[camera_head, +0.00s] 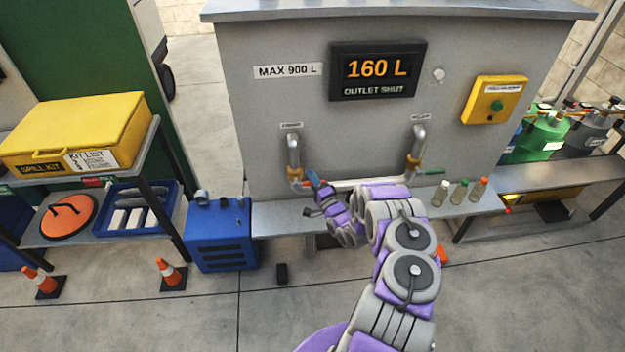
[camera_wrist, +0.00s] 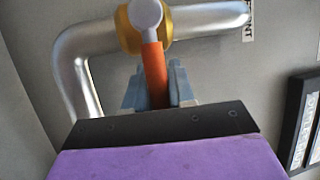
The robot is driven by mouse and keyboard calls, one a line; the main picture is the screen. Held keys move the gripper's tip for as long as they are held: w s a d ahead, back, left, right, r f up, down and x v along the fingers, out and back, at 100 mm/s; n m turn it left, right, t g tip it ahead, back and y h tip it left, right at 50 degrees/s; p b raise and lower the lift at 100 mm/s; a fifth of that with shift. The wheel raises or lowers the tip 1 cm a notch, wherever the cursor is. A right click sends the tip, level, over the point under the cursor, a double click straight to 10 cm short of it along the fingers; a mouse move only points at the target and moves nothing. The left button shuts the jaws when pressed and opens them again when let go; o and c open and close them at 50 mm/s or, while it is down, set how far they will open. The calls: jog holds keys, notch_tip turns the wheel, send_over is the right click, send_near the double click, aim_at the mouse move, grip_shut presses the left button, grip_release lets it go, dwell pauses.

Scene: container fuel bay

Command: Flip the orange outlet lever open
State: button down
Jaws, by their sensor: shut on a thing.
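The orange outlet lever (camera_wrist: 154,68) shows in the wrist view, running from a silver hub on the brass valve body (camera_wrist: 127,28) down between my gripper's blue-grey fingers. My gripper (camera_wrist: 158,88) is shut on the lever. In the head view my gripper (camera_head: 313,180) is at the left pipe's valve (camera_head: 296,173), low on the grey tank (camera_head: 335,130). The lever is mostly hidden there. The display (camera_head: 378,69) on the tank reads "160 L" and "OUTLET SHUT".
A second pipe (camera_head: 416,145) with a green-handled valve stands to the right. Several small bottles (camera_head: 459,192) stand on the bench below it. A blue box (camera_head: 218,232), cones (camera_head: 172,273) and a shelf with a yellow spill kit (camera_head: 72,130) are at the left.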

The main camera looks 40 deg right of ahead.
jog(key=shift+n, duration=0.3)
dwell(0.4)
jog(key=shift+w+a+r+n+g+y+p, duration=0.15)
jog(key=shift+a+r+n+g+p, duration=0.3)
jog(key=shift+n, duration=0.8)
jog(key=shift+w+a+r+n+g+y+p, duration=0.2)
jog(key=shift+r+n+g+p, duration=0.45)
jog(key=shift+n, duration=0.65)
jog(key=shift+w+a+r+n+g+y+p, duration=0.15)
jog(key=shift+a+r+n+g+p, duration=0.15)
jog(key=shift+r+n+g, duration=0.75)
jog(key=shift+f+n, duration=0.25)
jog(key=shift+n, duration=0.05)
jog(key=c, duration=1.1)
grip_release()
jog(key=shift+w, duration=0.1)
jog(key=shift+o, duration=0.2)
